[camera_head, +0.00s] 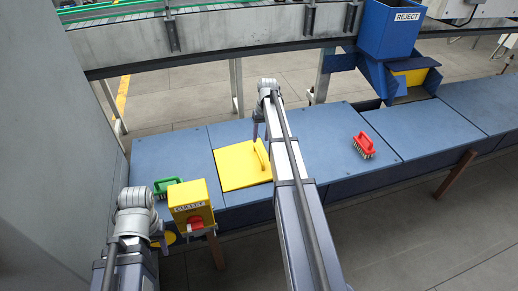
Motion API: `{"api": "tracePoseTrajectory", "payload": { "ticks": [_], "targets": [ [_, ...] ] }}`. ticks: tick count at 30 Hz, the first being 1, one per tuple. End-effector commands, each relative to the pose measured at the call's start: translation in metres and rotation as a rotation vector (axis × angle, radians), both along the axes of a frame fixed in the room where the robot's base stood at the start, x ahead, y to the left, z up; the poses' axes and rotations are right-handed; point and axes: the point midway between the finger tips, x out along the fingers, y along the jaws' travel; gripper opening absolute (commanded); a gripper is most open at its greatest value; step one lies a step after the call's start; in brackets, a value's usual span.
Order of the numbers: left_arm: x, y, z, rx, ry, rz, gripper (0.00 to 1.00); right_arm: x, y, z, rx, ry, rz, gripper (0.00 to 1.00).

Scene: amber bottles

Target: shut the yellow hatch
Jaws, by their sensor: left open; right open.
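The yellow hatch (238,168) is a square panel in the blue counter top, with a yellow handle standing up near its right edge. It looks flat or nearly flat; I cannot tell whether it is fully seated. My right gripper (256,130) hangs from its wrist above the counter behind the hatch, apart from the handle, and is mostly hidden by my arm. My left gripper (162,241) is at the lower left, beside the yellow CULLET box, and is only partly visible. Both grippers are open and seem empty.
The yellow CULLET box (189,202) with a red knob stands at the counter's front edge. A green brush (166,187) lies behind it. A red brush (364,146) lies farther right. A blue REJECT chute (391,30) stands at the back right. The counter between hatch and red brush is clear.

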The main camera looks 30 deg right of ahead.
Motion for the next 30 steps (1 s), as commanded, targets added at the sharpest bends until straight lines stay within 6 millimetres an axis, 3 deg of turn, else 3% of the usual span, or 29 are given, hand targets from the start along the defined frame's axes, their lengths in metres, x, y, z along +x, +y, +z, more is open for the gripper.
{"api": "tracePoseTrajectory", "payload": {
  "ticks": [18,30],
  "targets": [
    [0.0,0.0,-0.068,0.001,0.0,0.0,0.47,0.001,0.006,-0.068,0.002,0.0,-0.001,0.47],
    [0.0,0.001,-0.075,0.003,-0.001,-0.001,0.47,0.002,0.008,-0.075,0.002,0.0,-0.001,0.47]
  ]
}}
